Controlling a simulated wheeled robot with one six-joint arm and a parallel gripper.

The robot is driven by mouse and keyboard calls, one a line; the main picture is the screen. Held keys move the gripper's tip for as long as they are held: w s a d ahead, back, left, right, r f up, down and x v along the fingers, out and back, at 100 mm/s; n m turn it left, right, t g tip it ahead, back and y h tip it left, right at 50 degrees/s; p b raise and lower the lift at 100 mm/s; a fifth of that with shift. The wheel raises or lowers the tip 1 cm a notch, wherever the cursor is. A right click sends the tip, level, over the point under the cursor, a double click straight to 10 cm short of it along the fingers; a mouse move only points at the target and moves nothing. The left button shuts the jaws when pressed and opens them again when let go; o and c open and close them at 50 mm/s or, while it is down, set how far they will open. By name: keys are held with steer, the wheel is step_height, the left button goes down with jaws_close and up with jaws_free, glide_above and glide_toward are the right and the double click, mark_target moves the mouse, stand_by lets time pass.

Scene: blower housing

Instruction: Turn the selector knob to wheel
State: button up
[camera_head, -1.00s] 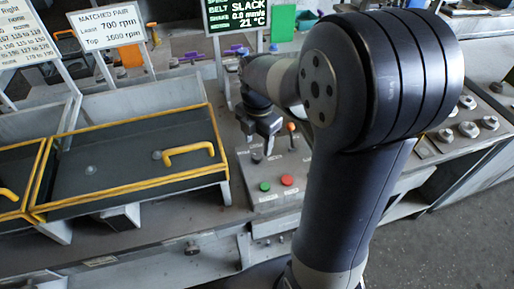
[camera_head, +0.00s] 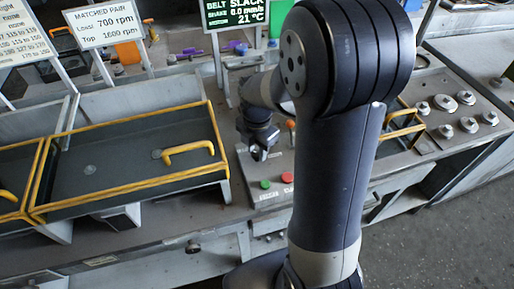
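The control panel (camera_head: 276,198) stands right of the yellow-edged trays, with a green button (camera_head: 265,184), a red button (camera_head: 287,177) and an orange-tipped lever (camera_head: 291,125). My gripper (camera_head: 259,154) points down over the panel's upper left part, left of the lever and above the green button. No selector knob can be made out now; the place of the small dark knob seen earlier is covered by my gripper. Whether the fingers are open, shut or touching the knob is too small and dark to tell.
A dark tray with a yellow rim (camera_head: 130,187) and handle (camera_head: 188,152) lies left of the panel. A sign reading matched pair (camera_head: 104,29) and a green display (camera_head: 235,12) stand behind. A yellow bar handle (camera_head: 404,126) and several round metal knobs (camera_head: 446,102) are at right.

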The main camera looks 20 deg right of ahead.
steer(key=c, duration=0.5)
steer(key=shift+m, duration=0.4)
steer(key=m, duration=0.5)
steer(key=shift+m+b, duration=0.4)
steer(key=m, duration=1)
steer(key=shift+b, duration=0.35)
steer(key=m, duration=0.3)
steer(key=shift+m, duration=0.3)
steer(key=m, duration=0.6)
steer(key=shift+m, duration=0.4)
